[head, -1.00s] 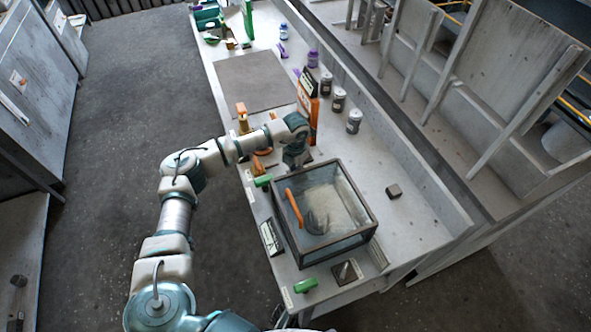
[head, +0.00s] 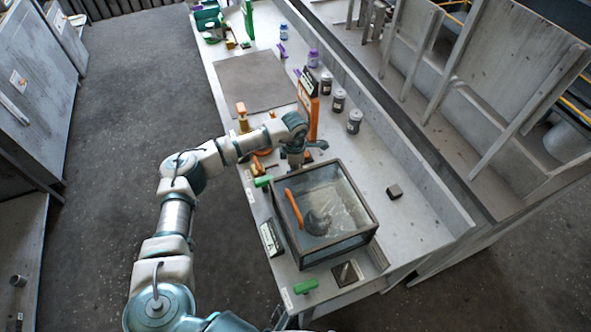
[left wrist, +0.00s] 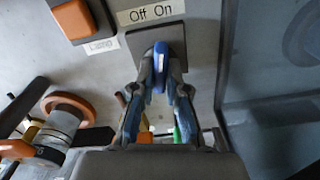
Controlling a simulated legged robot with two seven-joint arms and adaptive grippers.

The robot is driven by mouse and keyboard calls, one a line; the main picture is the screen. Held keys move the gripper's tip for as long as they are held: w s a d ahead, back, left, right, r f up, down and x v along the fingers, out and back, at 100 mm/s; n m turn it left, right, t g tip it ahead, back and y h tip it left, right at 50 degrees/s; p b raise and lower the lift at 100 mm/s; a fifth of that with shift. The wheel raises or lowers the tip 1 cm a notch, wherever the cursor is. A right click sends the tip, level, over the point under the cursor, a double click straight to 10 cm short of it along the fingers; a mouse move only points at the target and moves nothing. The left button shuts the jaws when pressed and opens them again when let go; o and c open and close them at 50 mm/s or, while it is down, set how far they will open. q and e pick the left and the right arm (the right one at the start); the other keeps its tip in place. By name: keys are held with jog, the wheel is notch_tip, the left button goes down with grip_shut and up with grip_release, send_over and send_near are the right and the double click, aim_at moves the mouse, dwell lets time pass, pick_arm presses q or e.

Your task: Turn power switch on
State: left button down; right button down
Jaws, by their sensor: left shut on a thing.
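In the left wrist view, a blue switch lever (left wrist: 160,62) stands on a dark square plate (left wrist: 138,45) under a white label reading "Off On" (left wrist: 150,11). My left gripper (left wrist: 160,80) is shut on the lever, with one finger on each side. The lever lies below the word "On" in this view; its exact tilt is hard to tell. In the head view, my left gripper (head: 295,160) reaches down behind the far edge of the glass-sided box (head: 340,200). The switch is hidden there. My right gripper is not in view.
An orange button (left wrist: 73,19) sits beside a "Clamp" label. A reddish-orange ring with a grey cylinder (left wrist: 64,118) is at lower left. The box holds an orange curved handle (head: 293,208). Dark-lidded jars (head: 354,121) stand farther right; the grey mat (head: 250,82) is clear.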

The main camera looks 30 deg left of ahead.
pick_arm(q)
jog(key=shift+a+f+m, duration=0.1)
jog(key=shift+a+m, duration=0.05)
jog(key=shift+m, duration=1.35)
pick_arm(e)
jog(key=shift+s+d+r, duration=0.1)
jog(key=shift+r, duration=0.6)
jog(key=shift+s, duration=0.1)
